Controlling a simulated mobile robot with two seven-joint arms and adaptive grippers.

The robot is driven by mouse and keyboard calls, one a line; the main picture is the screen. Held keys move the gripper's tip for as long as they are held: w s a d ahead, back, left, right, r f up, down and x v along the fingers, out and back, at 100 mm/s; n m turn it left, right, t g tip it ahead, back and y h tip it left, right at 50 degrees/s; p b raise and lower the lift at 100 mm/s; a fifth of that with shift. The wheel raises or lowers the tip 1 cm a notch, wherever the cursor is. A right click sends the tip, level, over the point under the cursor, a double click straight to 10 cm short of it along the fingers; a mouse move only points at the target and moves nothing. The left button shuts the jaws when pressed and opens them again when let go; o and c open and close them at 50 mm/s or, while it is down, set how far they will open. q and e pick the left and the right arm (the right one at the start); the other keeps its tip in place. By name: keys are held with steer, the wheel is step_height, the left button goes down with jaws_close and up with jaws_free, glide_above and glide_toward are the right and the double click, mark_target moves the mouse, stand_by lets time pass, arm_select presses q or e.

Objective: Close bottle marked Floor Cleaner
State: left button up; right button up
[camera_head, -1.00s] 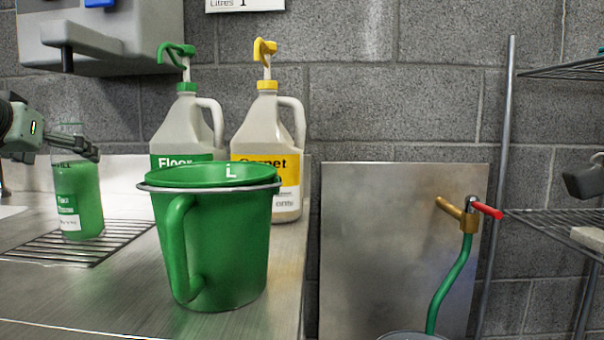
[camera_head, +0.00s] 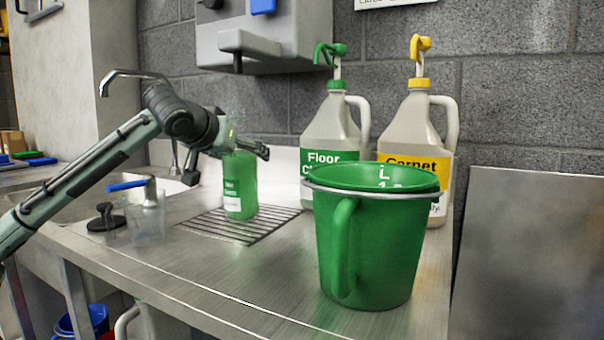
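A clear bottle of green liquid (camera_head: 239,188) with a green and white label stands upright on the drain grate. Its label is too small to read surely. My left gripper (camera_head: 258,149) is at the bottle's upper part, with fingers reaching past it to the right. Whether they grip it or are only around it, I cannot tell. The bottle's top is pale, see-through and partly hidden, so I cannot tell if a cap is on. A large jug marked "Floor" (camera_head: 328,130) with a green pump stands behind. My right gripper is not in view.
A green bucket (camera_head: 375,245) stands at the counter's front right. A jug with a yellow pump (camera_head: 414,130) stands behind it. A wall dispenser (camera_head: 262,40) hangs above the grate (camera_head: 240,232). A sink with a blue-handled tap (camera_head: 130,186) and a black knobbed piece (camera_head: 106,220) are left.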

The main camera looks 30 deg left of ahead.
arm_select(q)
steer(key=c, duration=1.7)
steer(key=shift+r, duration=0.1)
steer(key=shift+r, duration=0.1)
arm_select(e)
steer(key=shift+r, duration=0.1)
